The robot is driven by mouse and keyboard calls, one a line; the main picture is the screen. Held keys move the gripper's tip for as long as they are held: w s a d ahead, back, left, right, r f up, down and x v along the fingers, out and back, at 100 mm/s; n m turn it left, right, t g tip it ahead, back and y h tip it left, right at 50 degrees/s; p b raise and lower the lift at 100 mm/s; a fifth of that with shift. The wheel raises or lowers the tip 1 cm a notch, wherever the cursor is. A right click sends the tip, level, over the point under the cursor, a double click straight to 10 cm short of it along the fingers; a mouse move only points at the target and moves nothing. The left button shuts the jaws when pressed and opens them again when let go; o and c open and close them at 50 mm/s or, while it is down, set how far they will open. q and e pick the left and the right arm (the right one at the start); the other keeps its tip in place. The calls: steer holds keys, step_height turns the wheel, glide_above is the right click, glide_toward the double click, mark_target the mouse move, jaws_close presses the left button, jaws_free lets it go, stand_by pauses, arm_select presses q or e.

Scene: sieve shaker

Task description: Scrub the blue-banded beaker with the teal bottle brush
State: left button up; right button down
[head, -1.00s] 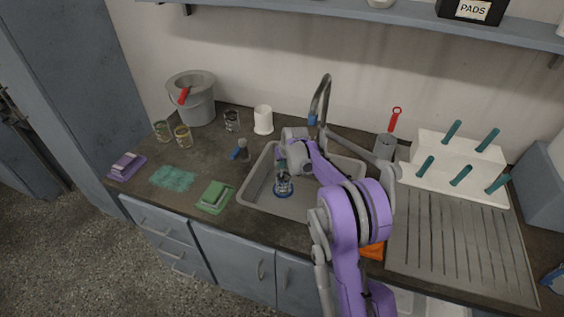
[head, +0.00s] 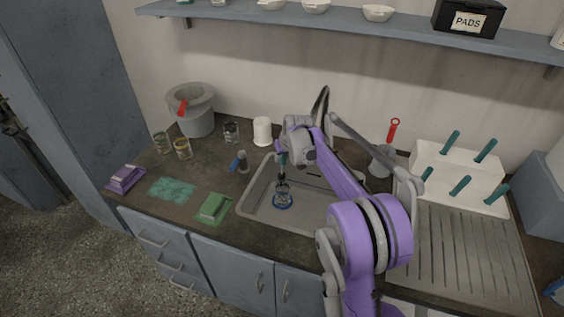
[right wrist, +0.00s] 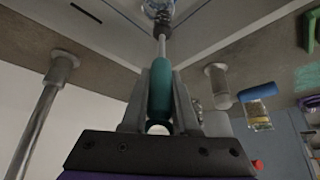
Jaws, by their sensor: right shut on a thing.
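The clear blue-banded beaker (head: 283,199) stands in the sink basin, near its left side. My right gripper (head: 284,160) is above it, shut on the teal handle of the bottle brush (head: 281,159). In the right wrist view, the teal brush handle (right wrist: 160,93) sits between the two fingers of my right gripper (right wrist: 161,85). Its pale rod points toward the beaker (right wrist: 158,8), which is cut off by the top edge. The brush head is over or in the beaker; how deep I cannot tell. My left gripper is not in view.
The grey sink (head: 257,203) lies under my right arm, with a curved faucet (head: 322,105) behind. A white rack (head: 430,189) with several teal handles stands right.

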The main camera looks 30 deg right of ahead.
steer(key=shift+s+r, duration=0.1)
steer(key=shift+r, duration=0.55)
steer(key=shift+r, duration=2.5)
